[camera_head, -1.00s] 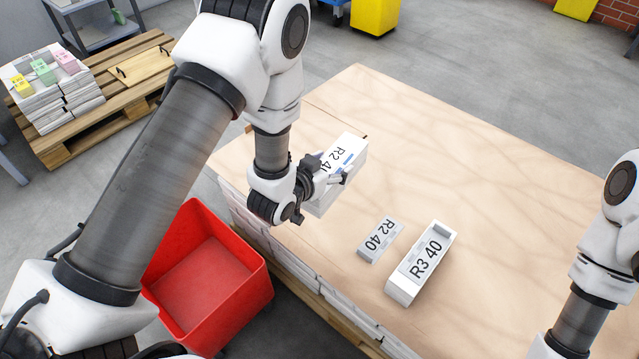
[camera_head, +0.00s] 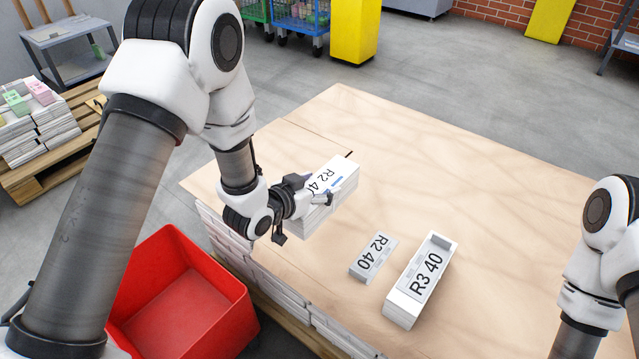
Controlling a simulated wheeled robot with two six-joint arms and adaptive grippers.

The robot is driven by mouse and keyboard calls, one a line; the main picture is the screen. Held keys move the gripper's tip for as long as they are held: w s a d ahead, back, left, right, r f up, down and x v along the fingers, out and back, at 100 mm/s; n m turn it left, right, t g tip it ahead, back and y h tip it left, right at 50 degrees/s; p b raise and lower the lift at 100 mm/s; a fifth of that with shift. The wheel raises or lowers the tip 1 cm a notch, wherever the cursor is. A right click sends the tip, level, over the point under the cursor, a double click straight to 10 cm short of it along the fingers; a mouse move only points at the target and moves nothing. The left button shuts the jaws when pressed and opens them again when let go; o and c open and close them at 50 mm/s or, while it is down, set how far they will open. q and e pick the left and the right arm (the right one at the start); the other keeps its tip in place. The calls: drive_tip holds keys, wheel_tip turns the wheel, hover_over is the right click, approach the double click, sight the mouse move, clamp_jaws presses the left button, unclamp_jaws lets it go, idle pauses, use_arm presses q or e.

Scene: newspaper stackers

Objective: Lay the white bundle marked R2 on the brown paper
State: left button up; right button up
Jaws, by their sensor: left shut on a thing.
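The white bundle marked R2 40 (camera_head: 334,184) is a thick white block at the left part of the brown paper (camera_head: 480,180), which covers the top of a large stack. My left gripper (camera_head: 322,198) is shut on this bundle at its near left side, and its fingers hide part of the label. I cannot tell whether the bundle touches the paper or hangs just above it. My right arm shows at the right edge; its gripper is out of view.
A thin grey-white piece marked R2 40 (camera_head: 373,257) and a white bundle marked R3 40 (camera_head: 420,280) lie nearer on the paper. A red bin (camera_head: 185,300) stands at the stack's left. The paper's far and right parts are clear.

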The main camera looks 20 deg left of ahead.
use_arm(q)
drive_tip(key=shift+w+f+b, duration=0.1)
drive_tip(key=shift+f+b, duration=2.15)
drive_tip(key=shift+f, duration=1.4)
drive_tip(key=shift+f+b, duration=0.35)
drive_tip(key=shift+f, duration=0.25)
